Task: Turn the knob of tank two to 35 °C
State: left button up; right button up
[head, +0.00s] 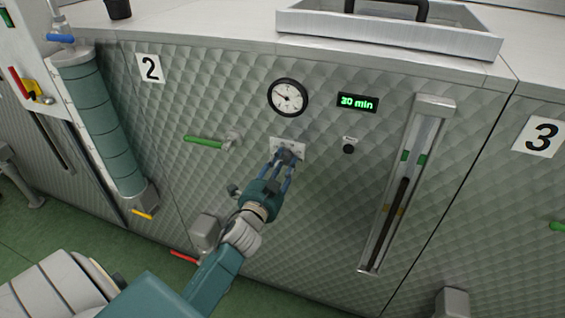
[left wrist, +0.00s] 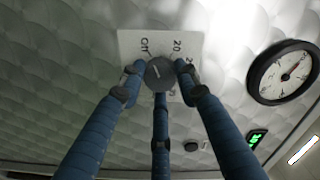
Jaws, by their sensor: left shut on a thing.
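The knob (left wrist: 160,73) of tank two is a round dark grey dial on a white scale plate (left wrist: 128,45). In the left wrist view the marks "Off" and "20" show; fingers hide part of the rest. A pale pointer line on the knob points close to the "Off" side. My left gripper (head: 286,160) is shut around the knob, and its blue fingers (left wrist: 161,100) also show in the left wrist view. The plate also shows in the head view (head: 301,146), below the dial gauge. The number sign "2" (head: 150,68) marks the tank. My right gripper is not in view.
A round gauge (head: 287,97) and a display reading "30 min" (head: 357,103) sit above the knob. A small black button (head: 348,149), a green lever (head: 204,142) and a vertical sight glass (head: 408,185) flank it. A metal tray (head: 390,32) stands on top.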

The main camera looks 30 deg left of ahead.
pick_arm(q)
jog(key=m, duration=0.4)
jog(key=shift+p, duration=0.3)
jog(key=m, duration=0.6)
jog(key=shift+p, duration=0.3)
jog(key=m, duration=0.4)
jog(key=shift+p, duration=0.4)
jog(key=m+p, duration=0.1)
jog(key=m, duration=0.3)
jog(key=m+p, duration=0.1)
jog(key=m, duration=0.3)
jog(key=shift+m+p, duration=0.3)
jog(key=shift+p, duration=0.05)
jog(key=m+p, duration=0.1)
jog(key=m, duration=0.2)
jog(key=shift+s+f+m+p, duration=0.1)
jog(key=shift+m+p, duration=0.2)
jog(key=shift+p, duration=0.05)
jog(key=m+p, duration=0.2)
jog(key=m, duration=0.1)
jog(key=shift+m, duration=0.3)
jog(key=shift+f+m+p, duration=0.15)
jog(key=shift+m+p, duration=0.85)
jog(key=shift+m, duration=1.1)
